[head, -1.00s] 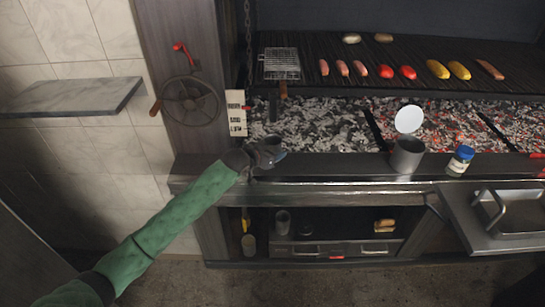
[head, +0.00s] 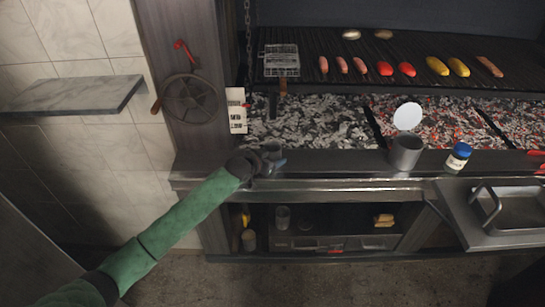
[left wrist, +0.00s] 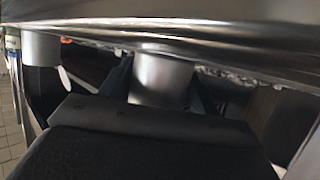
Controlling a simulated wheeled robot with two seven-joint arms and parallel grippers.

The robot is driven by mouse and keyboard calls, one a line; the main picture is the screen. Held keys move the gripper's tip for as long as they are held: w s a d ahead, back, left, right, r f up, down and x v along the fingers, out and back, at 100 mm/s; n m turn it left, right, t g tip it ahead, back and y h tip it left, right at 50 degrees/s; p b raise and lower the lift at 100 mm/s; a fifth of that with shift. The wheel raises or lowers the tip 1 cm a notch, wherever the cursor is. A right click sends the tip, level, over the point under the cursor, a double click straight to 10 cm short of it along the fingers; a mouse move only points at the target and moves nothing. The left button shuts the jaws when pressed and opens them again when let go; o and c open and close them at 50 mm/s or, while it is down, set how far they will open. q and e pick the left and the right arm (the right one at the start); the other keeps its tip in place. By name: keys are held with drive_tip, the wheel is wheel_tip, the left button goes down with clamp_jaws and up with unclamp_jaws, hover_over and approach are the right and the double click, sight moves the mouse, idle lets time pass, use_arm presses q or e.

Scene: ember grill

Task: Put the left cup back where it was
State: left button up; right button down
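The left cup (left wrist: 163,78), a grey metal cup, is between the two dark fingers of my left gripper (left wrist: 160,100) in the left wrist view. The fingers lie close against its sides. In the head view my left gripper (head: 262,161) and the cup (head: 272,151) are at the left part of the dark front ledge (head: 330,163). The hand partly hides the cup. I cannot tell whether its base touches the ledge.
A second grey cup (head: 405,154) with a white round lid or disc (head: 407,116) behind it stands on the ledge. A blue-capped jar (head: 457,158) is right of it. Behind are embers and a grill with food. The ledge between the cups is clear.

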use_arm(q)
drive_tip(key=shift+o, duration=1.1)
drive_tip(key=shift+r, duration=0.1)
drive_tip(key=shift+r, duration=0.15)
drive_tip(key=shift+s+a, duration=0.25)
drive_tip(key=shift+s, duration=0.05)
drive_tip(key=b+v, duration=0.3)
drive_tip(key=v, duration=0.6)
drive_tip(key=shift+s+a+r, duration=0.1)
drive_tip(key=shift+s+a, duration=0.1)
drive_tip(key=shift+s, duration=0.1)
drive_tip(key=shift+v, duration=0.75)
use_arm(e)
wheel_tip(320, 180, up, 8)
drive_tip(key=w+a, duration=0.1)
drive_tip(key=a, duration=0.1)
drive_tip(key=shift+w+g, duration=0.15)
drive_tip(key=shift+g, duration=0.15)
